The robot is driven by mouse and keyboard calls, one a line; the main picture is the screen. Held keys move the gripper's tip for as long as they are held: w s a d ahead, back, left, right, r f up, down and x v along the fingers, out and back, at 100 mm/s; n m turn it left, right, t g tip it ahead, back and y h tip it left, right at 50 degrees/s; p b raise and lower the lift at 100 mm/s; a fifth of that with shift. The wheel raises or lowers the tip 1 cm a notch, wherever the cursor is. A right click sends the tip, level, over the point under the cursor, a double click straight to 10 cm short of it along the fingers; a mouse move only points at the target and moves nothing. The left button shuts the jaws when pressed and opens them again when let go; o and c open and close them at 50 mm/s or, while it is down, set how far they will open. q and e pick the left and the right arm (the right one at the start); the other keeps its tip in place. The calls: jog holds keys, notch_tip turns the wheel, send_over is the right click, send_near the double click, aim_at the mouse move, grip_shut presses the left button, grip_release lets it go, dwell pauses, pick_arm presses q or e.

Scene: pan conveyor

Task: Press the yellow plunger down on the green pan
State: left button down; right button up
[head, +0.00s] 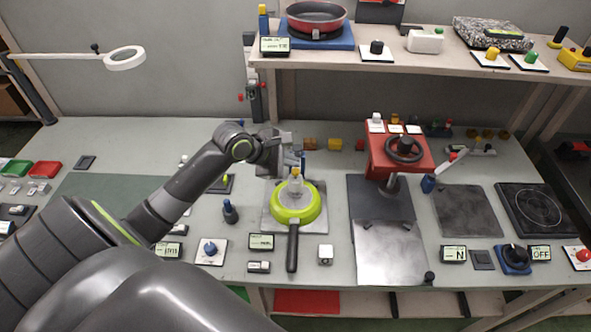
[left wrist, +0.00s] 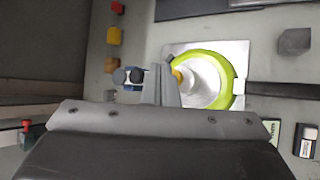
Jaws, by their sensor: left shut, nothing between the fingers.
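The green pan (head: 311,210) lies upside down or rim-up, I cannot tell which, on a pale square plate (head: 272,221), its dark handle (head: 292,248) toward the front edge. A clear fixture with a yellow plunger (head: 296,171) on top stands at the pan's middle. In the left wrist view the yellow plunger (left wrist: 177,76) shows beside my fingers, over the green pan (left wrist: 236,79). My left gripper (head: 299,156) is shut and empty, just above and behind the plunger; whether it touches is unclear. My right gripper is not in view.
A red press (head: 400,160) with a black wheel stands right of the pan. Small displays (head: 261,242) and a blue knob (head: 210,248) lie in front. A dark hot plate (head: 538,208) is at far right. Coloured blocks (head: 335,144) line the back.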

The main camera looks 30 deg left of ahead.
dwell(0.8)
pick_arm(q)
jog(key=shift+f+p, duration=0.4)
jog(key=shift+p, duration=0.1)
jog(key=shift+f, duration=1.05)
dwell(0.7)
jog(key=shift+s+f, duration=0.25)
jog(key=shift+f, duration=0.2)
dwell(0.5)
jog(key=shift+r, duration=0.1)
jog(key=shift+w+a+r+p, duration=0.1)
jog(key=shift+w+r+p, duration=0.05)
jog(key=shift+r+p, duration=0.7)
jog(key=shift+w+r+p, duration=0.1)
jog(key=shift+r+p, duration=0.6)
jog(key=shift+p, duration=0.2)
